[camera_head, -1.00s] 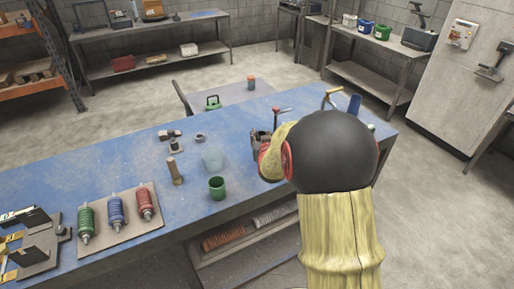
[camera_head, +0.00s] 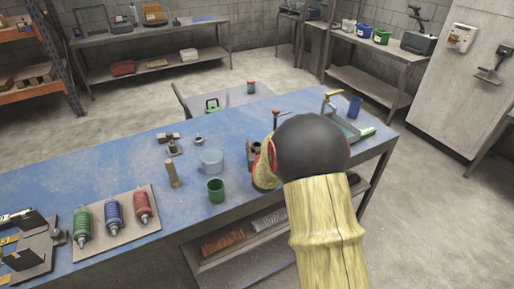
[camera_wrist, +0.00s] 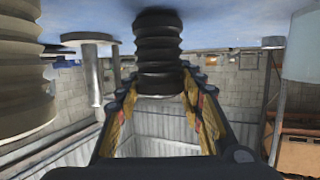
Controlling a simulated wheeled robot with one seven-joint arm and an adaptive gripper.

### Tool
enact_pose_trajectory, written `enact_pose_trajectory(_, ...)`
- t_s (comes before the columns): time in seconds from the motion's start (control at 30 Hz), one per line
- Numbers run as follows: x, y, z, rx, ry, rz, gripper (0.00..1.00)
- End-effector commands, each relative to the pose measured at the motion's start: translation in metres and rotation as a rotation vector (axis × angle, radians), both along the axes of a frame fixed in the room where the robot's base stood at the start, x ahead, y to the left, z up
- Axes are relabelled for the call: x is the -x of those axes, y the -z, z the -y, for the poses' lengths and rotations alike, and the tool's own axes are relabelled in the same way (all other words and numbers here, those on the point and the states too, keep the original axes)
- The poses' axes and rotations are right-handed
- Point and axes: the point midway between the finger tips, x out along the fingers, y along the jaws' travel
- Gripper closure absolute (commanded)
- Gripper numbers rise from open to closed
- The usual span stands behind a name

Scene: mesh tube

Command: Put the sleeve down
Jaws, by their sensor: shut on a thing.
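In the wrist view a black ribbed sleeve (camera_wrist: 157,50) stands between the fingers of my gripper (camera_wrist: 160,88). The gripper is shut on it near its lower end in the picture. The sleeve's other end reaches up toward the blue tabletop, which fills the top of that view; I cannot tell whether they touch. In the head view, my yellow-covered arm and its dark rounded joint hide the fingertips and sleeve above the right part of the blue table (camera_head: 110,180).
Near the arm stand a pale blue cup (camera_head: 212,161), a green cup (camera_head: 216,191) and a wooden peg (camera_head: 172,174). A board with green, blue and red ribbed parts (camera_head: 145,229) lies left. A tray (camera_head: 345,130) and dark blue cup (camera_head: 355,106) are right.

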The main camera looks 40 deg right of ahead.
Motion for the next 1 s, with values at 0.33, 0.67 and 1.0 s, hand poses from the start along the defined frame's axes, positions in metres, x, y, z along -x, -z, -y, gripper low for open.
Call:
enact_pose_trajectory(0.33, 0.000, 0.002, 0.000, -0.001, 0.000, -0.001, 0.46)
enact_pose_trajectory(0.67, 0.000, 0.001, 0.000, -0.001, 0.000, -0.001, 0.44)
enact_pose_trajectory(1.0, 0.031, -0.015, -0.023, -0.001, -0.001, -0.001, 0.44)
